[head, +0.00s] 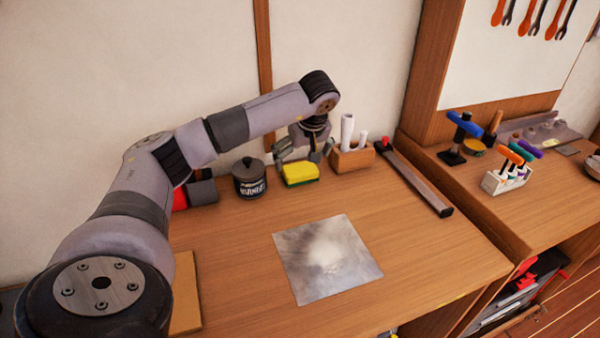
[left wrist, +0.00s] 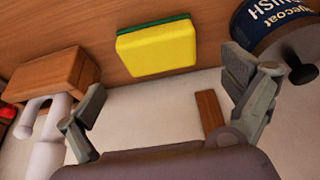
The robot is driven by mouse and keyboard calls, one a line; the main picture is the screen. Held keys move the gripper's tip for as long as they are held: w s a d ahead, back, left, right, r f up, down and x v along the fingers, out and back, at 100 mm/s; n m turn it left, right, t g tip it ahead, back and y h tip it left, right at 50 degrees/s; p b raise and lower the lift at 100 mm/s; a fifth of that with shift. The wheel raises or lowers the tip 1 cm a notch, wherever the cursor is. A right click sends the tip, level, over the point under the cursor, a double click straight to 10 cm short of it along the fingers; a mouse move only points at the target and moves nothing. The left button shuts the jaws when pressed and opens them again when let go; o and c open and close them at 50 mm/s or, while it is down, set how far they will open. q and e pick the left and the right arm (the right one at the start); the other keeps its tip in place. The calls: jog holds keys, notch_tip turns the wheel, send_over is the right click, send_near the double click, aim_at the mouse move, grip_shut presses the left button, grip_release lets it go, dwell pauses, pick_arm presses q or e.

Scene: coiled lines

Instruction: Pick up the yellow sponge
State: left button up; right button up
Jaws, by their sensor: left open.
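The yellow sponge (head: 300,173) with a green layer lies on the wooden workbench near the wall, between a dark tin and a wooden block. My left gripper (head: 301,158) is over the sponge, pointing down, with its fingers spread. In the left wrist view the sponge (left wrist: 156,47) shows whole, beyond and between the two open fingers (left wrist: 165,105). Nothing is between the fingers and they do not touch the sponge. My right gripper is in neither view.
The dark tin (head: 249,180) stands close left of the sponge. The wooden block (head: 352,160) with white rolls stands close right. A long dark-and-red bar (head: 415,178) lies farther right. A grey metal sheet (head: 325,258) lies in front on the workbench (head: 430,270).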

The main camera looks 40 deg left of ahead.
aim_at(300, 168)
pick_arm(q)
jog(key=x, duration=0.5)
jog(key=shift+s+d+f+p, duration=0.1)
jog(key=shift+f+p, duration=0.15)
jog(key=shift+p, duration=0.1)
jog(key=shift+c, duration=0.5)
jog(key=c, duration=0.9)
